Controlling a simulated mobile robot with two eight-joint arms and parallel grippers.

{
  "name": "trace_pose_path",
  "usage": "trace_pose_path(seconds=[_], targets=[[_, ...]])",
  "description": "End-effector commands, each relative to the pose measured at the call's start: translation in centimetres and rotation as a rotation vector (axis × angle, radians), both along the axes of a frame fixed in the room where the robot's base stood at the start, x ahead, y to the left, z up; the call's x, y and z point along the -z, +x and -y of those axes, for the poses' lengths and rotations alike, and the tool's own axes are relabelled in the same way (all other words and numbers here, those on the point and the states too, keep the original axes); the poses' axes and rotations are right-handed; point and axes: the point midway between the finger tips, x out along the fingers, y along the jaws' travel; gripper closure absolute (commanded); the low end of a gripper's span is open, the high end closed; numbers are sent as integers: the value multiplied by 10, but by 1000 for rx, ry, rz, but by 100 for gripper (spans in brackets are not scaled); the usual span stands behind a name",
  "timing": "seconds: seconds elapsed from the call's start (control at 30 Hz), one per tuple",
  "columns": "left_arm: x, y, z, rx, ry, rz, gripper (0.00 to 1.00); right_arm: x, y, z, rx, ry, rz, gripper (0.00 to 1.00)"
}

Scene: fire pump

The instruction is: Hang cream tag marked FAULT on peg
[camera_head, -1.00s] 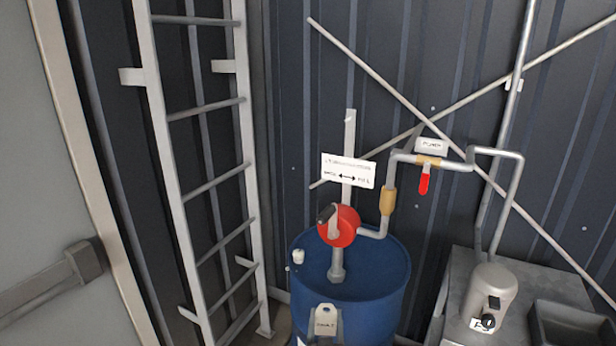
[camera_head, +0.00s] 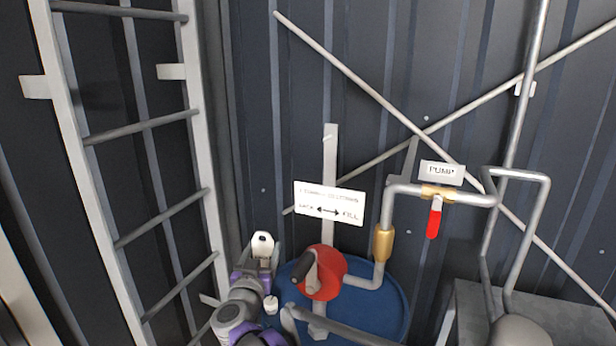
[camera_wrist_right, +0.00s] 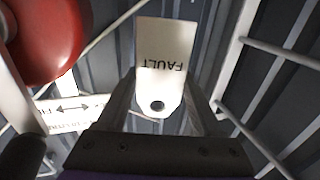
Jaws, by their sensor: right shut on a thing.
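The cream tag (camera_head: 262,244) is upright in my right gripper (camera_head: 262,262), left of the red pump wheel, with its holed end up. In the right wrist view the tag (camera_wrist_right: 165,45) reads FAULT upside down, and its dark hole shows between the fingers of the gripper (camera_wrist_right: 160,95). The gripper is shut on the tag. A pale upright post (camera_head: 329,160) stands behind the pump; a small peg-like mark (camera_head: 327,137) shows near its top, above and right of the tag, well apart from it. My left gripper is not in view.
A white sign with a double arrow (camera_head: 330,203) crosses the post. The red wheel (camera_head: 325,274) with a dark handle is over the blue drum (camera_head: 385,315). Pipes with a red valve lever (camera_head: 433,221) are at right, a ladder (camera_head: 192,110) at left.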

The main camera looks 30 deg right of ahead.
Motion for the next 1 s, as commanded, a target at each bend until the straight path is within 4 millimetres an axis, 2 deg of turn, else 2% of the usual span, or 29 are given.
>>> trace_pose_path(seconds=[0.03,0.17,0.3,0.4,0.5,0.6,0.7,1.0], targets=[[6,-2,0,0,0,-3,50,-21,-2,4,27,0,-1,85],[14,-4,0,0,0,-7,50,-81,-13,17,98,1,-1,85],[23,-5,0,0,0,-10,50,-145,-40,34,175,0,-5,85],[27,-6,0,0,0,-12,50,-184,-63,45,221,0,-8,85],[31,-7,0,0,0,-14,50,-214,-86,55,259,1,-10,85],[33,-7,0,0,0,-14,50,-233,-103,61,283,1,-11,85],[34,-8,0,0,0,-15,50,-243,-112,65,295,1,-13,85],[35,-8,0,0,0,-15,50,-245,-108,74,301,0,-13,85]])
